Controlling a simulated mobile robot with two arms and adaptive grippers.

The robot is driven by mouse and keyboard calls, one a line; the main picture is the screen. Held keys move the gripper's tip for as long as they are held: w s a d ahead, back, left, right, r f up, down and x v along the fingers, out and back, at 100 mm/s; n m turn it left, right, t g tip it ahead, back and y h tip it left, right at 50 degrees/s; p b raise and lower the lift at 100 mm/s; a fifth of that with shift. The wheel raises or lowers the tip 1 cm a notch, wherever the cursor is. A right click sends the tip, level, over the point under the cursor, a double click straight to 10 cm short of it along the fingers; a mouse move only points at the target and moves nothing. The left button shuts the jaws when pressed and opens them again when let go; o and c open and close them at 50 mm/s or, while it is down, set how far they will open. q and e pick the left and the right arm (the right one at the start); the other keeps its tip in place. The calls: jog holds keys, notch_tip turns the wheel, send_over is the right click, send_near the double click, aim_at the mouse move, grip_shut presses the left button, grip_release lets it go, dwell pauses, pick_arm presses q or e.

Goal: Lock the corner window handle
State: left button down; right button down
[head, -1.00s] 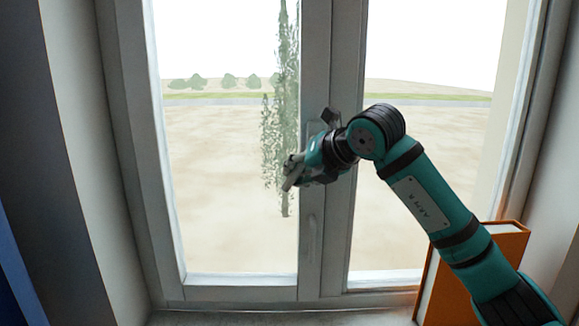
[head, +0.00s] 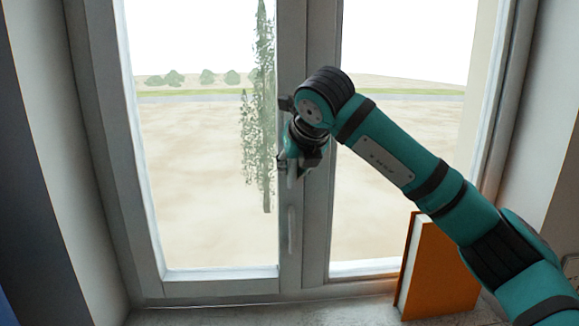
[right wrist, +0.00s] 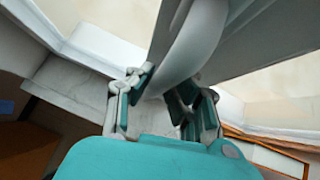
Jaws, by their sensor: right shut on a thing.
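The window (head: 307,200) has two glazed sashes that meet at a grey middle post. A pale upright lower handle (head: 292,231) is on this post, below my right gripper. My right gripper (head: 293,168) is at the post, higher up, and covers what lies behind it in the head view. In the right wrist view my right gripper (right wrist: 166,84) has its fingers on both sides of a smooth white handle (right wrist: 192,45) and is shut on it. The handle's exact angle is hard to tell. My left gripper is out of view.
An orange book (head: 438,270) stands upright on the sill (head: 260,315) at the lower right, below my right arm. The deep side walls of the recess (head: 45,170) flank the window. The left part of the sill is clear.

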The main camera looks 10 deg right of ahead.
jog(key=shift+f, duration=0.15)
jog(key=c, duration=1.2)
grip_release()
jog(key=shift+d, duration=0.2)
jog(key=shift+r, duration=0.2)
jog(key=shift+s+a+r, duration=0.1)
jog(key=shift+s+r, duration=0.1)
jog(key=v, duration=1.1)
jog(key=shift+s, duration=0.2)
